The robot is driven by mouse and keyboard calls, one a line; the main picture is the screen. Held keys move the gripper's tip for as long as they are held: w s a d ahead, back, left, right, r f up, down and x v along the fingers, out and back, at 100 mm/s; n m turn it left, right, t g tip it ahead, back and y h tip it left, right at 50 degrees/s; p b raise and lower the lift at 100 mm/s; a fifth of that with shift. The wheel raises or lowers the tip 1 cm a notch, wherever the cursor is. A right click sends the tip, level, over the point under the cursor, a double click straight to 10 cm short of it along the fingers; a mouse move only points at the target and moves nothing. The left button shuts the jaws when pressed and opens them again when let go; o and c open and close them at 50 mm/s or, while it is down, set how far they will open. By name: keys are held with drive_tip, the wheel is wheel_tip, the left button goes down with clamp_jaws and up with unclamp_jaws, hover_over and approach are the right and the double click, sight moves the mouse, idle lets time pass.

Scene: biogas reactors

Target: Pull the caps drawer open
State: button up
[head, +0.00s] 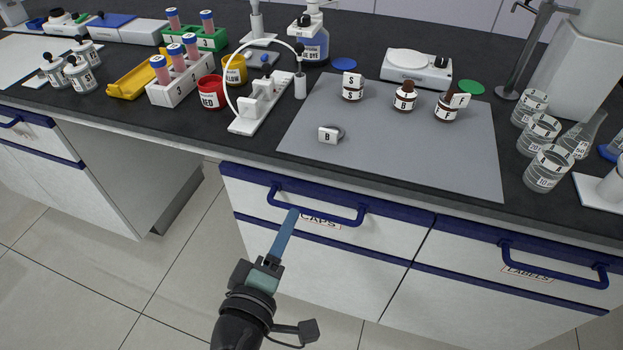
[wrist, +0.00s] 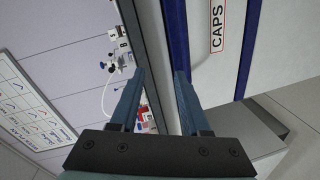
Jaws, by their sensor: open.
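The caps drawer (head: 252,204) is a white front with a blue top band and a "CAPS" label, which also shows in the wrist view (wrist: 217,27). It looks shut, flush with its neighbour. Its blue bar handle (head: 330,217) runs along the front above the label. My gripper (head: 292,213) is open and empty, its blue fingertips overlapping the left part of the handle in the head view. In the wrist view the two fingers (wrist: 160,73) are spread beside the drawer front. I cannot tell whether the handle lies between them or whether they touch it.
The labels drawer (head: 480,262) with its own blue handle is to the right. On the counter above are a grey mat (head: 400,150) with bottles and a loose "B" cap (head: 329,135), and beakers (head: 548,167). Open floor (head: 180,270) lies to the left.

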sight(311, 215)
drive_tip(key=s+f+n+p, duration=0.1)
drive_tip(key=s+f+n, duration=0.2)
drive_tip(key=f, duration=0.1)
drive_tip(key=shift+g, duration=0.4)
drive_tip(key=x, duration=0.8)
drive_tip(key=b+x, duration=0.1)
drive_tip(key=x, duration=0.3)
drive_tip(key=shift+w+d+r, duration=0.1)
drive_tip(key=shift+d+r, duration=0.15)
drive_tip(key=shift+d, duration=0.2)
clamp_jaws()
